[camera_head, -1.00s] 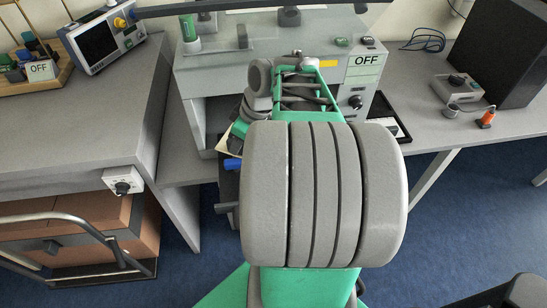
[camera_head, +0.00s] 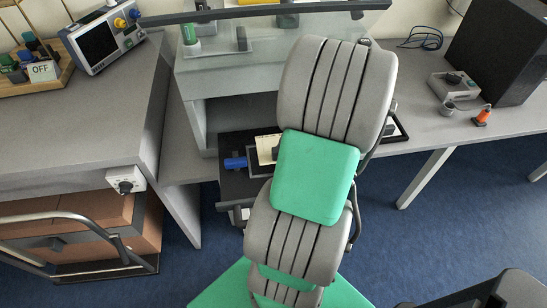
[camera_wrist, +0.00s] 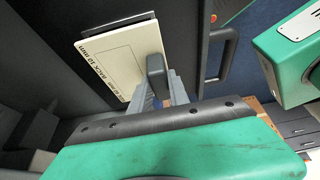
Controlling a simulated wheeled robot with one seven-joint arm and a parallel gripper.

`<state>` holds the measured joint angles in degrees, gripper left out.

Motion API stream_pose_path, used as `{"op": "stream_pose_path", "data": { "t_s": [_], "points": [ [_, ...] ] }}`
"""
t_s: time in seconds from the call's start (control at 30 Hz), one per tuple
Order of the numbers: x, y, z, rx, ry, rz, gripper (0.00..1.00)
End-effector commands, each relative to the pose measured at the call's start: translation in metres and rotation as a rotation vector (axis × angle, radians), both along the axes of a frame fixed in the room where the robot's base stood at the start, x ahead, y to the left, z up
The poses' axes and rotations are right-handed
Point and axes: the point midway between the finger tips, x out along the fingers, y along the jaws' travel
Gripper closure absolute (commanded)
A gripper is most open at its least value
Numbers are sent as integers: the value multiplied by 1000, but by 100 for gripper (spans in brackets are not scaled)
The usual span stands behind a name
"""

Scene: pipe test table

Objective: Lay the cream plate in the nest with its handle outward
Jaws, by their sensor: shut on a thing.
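The cream plate (camera_wrist: 120,60) with dark lettering shows in the wrist view, tilted, against dark surfaces. My gripper (camera_wrist: 163,92) is shut at the plate's lower right edge, around a dark upright block that looks like its handle. In the head view a part of the cream plate (camera_head: 265,150) shows just left of my arm, over a dark unit below the bench. My arm hides the gripper there. I cannot make out the nest clearly, nor whether the plate touches anything beneath it.
A blue knob (camera_head: 235,163) sticks out left of the plate. A glass-fronted grey cabinet (camera_head: 225,75) is behind. A black box (camera_head: 505,50) stands right.

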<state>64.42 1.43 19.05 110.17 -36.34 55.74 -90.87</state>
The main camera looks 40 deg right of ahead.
Motion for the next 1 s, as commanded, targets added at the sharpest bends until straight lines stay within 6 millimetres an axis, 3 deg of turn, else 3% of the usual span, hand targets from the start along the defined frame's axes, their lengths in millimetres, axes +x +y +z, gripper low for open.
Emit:
{"op": "stream_pose_path", "data": {
  "t_s": [0.27,0.4,0.63,0.67,0.9,1.0],
  "points": [
    [28,14,-36,2,1,2,100],
    [26,12,-59,2,1,-1,100],
    [26,11,-65,-2,-1,-2,100],
    [26,12,-66,-1,0,-2,76],
    [26,12,-65,-1,0,-1,57],
    [26,12,-65,-2,-1,-2,57]
  ]
}}
